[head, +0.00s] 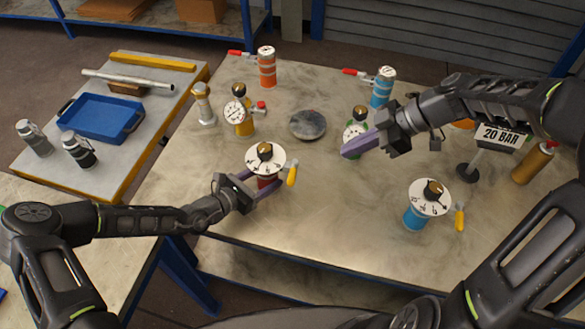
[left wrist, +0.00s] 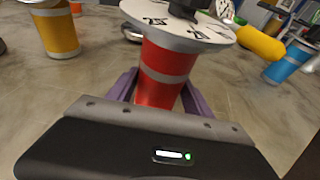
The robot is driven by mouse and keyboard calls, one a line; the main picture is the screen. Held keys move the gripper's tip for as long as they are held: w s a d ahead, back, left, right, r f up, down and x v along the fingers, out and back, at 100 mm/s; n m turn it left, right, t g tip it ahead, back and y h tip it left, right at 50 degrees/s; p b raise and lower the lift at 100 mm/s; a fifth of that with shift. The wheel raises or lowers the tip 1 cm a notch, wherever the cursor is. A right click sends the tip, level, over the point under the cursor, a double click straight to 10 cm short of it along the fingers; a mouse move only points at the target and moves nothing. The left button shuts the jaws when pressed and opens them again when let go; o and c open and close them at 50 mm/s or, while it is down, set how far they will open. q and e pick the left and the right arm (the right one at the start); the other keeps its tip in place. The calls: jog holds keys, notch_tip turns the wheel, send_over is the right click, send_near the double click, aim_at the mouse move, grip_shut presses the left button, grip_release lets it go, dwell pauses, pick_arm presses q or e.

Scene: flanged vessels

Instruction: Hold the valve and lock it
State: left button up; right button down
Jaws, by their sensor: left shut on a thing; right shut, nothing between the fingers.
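A red valve (left wrist: 165,75) with a white dial disc (head: 265,158), a black and gold knob on top and a yellow handle (head: 292,173) stands upright on the table. My left gripper (head: 255,188) is shut on its red body, with purple fingers on both sides in the left wrist view. A second valve (head: 415,218), blue with a white dial and its own yellow handle, stands at the right front. My right gripper (head: 360,147) is shut and empty, above the table beside a green gauge vessel (head: 352,137) that it partly hides.
A yellow gauge vessel (head: 240,115), an orange vessel (head: 267,68) and a blue striped vessel (head: 382,88) stand farther back. A round grey disc (head: 308,125) lies mid-table. A "20 BAR" sign (head: 503,137) stands at right. The table between the two dial valves is clear.

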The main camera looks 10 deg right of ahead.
dwell(0.5)
pick_arm(q)
jog(key=o, duration=1.2)
jog(key=shift+o, duration=0.2)
jog(key=v, duration=1.2)
